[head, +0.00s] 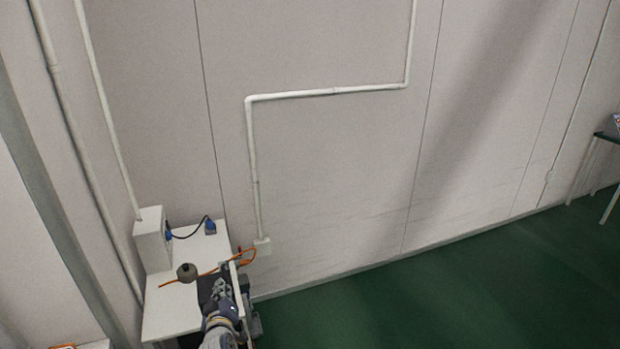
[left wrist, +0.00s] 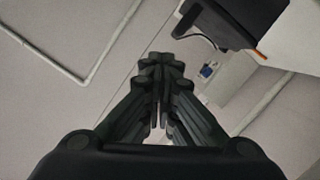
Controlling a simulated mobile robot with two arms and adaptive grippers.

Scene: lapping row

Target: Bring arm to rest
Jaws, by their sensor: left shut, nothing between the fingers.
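My left gripper (head: 221,288) shows low in the head view, in front of a white table at the lower left. It fills the middle of the left wrist view (left wrist: 162,62), with its dark fingers together and nothing between them. My right gripper is in neither view.
The white table (head: 175,318) carries a white box (head: 152,240), a blue plug (head: 210,226) on a dark cable, a round dark knob-like thing (head: 187,272) and an orange cable (head: 205,274). White conduit (head: 300,94) runs on the wall.

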